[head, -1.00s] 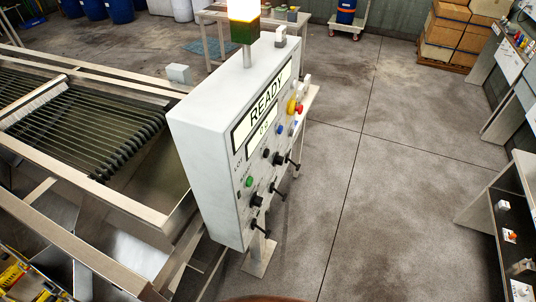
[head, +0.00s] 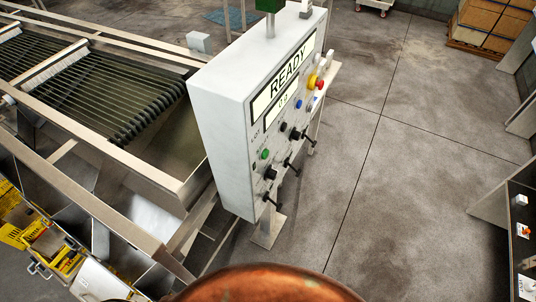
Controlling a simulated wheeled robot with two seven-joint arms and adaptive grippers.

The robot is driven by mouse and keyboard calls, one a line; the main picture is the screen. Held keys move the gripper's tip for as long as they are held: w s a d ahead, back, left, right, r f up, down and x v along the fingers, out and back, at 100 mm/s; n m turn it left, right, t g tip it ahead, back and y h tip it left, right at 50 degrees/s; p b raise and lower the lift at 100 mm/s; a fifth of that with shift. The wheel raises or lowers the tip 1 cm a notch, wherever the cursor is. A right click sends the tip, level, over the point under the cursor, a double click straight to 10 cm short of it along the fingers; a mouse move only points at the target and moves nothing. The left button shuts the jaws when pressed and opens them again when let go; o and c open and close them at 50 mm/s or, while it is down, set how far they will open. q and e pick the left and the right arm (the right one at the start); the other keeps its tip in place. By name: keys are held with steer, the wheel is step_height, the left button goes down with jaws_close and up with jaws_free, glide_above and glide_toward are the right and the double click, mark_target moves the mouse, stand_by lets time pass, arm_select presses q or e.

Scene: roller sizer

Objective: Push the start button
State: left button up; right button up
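A white control box (head: 222,118) stands on a post near the middle of the head view. Its display (head: 288,79) reads READY. A green button (head: 265,154) sits low on the left of its front face. A red button on a yellow base (head: 316,83) is at the upper right of the face, with a blue button (head: 310,105) below it. Black knobs and levers (head: 295,133) stick out from the face. The labels by the buttons are too small to read, so I cannot tell which one is marked start. Neither gripper shows in the view.
The roller machine (head: 120,120) with its metal rails fills the left side. A rounded copper-brown surface (head: 265,284) shows at the bottom edge. A dark shelf (head: 522,240) stands at the right, with boxes (head: 490,28) behind. The concrete floor right of the box is clear.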

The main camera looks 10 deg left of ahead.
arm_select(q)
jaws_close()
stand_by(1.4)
